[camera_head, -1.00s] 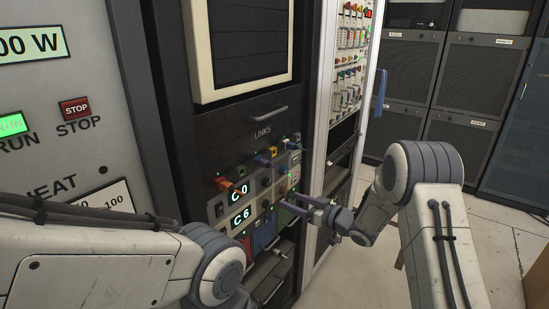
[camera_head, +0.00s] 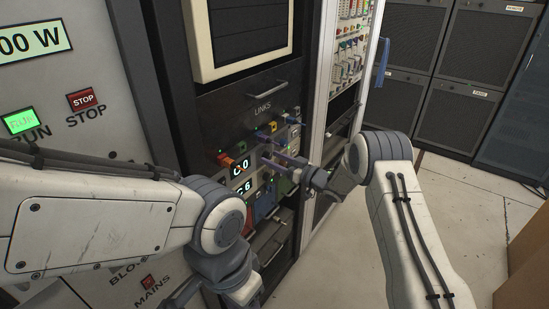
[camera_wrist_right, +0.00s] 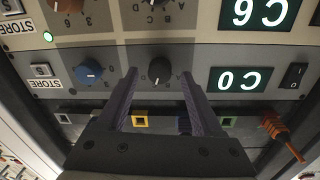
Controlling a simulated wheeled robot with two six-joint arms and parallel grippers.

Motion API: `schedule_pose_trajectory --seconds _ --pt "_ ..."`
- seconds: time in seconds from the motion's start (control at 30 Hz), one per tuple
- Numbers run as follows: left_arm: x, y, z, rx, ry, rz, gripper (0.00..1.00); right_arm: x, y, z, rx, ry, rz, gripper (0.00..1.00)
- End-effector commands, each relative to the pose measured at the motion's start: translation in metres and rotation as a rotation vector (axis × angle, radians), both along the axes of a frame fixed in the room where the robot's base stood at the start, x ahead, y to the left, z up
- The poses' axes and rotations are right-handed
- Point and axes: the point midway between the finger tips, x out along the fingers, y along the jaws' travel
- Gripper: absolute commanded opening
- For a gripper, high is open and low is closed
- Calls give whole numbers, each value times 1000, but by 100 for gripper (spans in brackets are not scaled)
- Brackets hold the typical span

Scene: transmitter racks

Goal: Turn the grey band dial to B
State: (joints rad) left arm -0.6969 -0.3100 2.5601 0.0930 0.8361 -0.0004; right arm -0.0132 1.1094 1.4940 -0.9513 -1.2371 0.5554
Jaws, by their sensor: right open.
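The dark grey dial (camera_wrist_right: 159,70) is a round knob on the grey panel row with the "C0" display (camera_wrist_right: 238,79). The wrist view shows this row upside down. Small letters ring the dial, and its pointer is too small to read surely. My right gripper (camera_wrist_right: 158,78) is open, its two purple fingers reaching to either side of the dial in the picture; contact cannot be told. In the head view, my right gripper (camera_head: 271,161) is at the LINKS rack, and the dial is hard to make out. My left arm (camera_head: 110,225) is at lower left; its fingers are not visible.
A blue knob (camera_wrist_right: 88,71) sits beside the grey dial, and a black rocker switch (camera_wrist_right: 293,76) beyond the display. The "C6" row (camera_wrist_right: 258,12) adjoins. Coloured sockets and an orange plug (camera_wrist_right: 273,126) lie close to the fingers. Open floor (camera_head: 460,200) lies at right.

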Motion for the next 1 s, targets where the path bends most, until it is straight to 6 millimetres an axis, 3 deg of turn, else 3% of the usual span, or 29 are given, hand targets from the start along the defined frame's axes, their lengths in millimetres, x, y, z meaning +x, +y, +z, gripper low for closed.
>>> schedule_pose_trajectory --seconds 0.27,0.3,0.47,0.5,0.77,1.0 --pt "0 0 0 0 0 0 50 2 2 0 0 0 -1 68" --pt "0 0 0 0 0 0 50 2 2 0 0 0 -1 64" --pt "0 0 0 0 0 0 50 2 1 0 0 0 -1 3" --pt "0 0 0 0 0 0 50 2 1 0 0 0 -1 0" --pt "0 0 -4 0 0 0 50 1 1 -1 -13 -17 -1 0" --pt "0 0 -24 0 0 0 50 1 1 -5 -79 -111 -1 0"
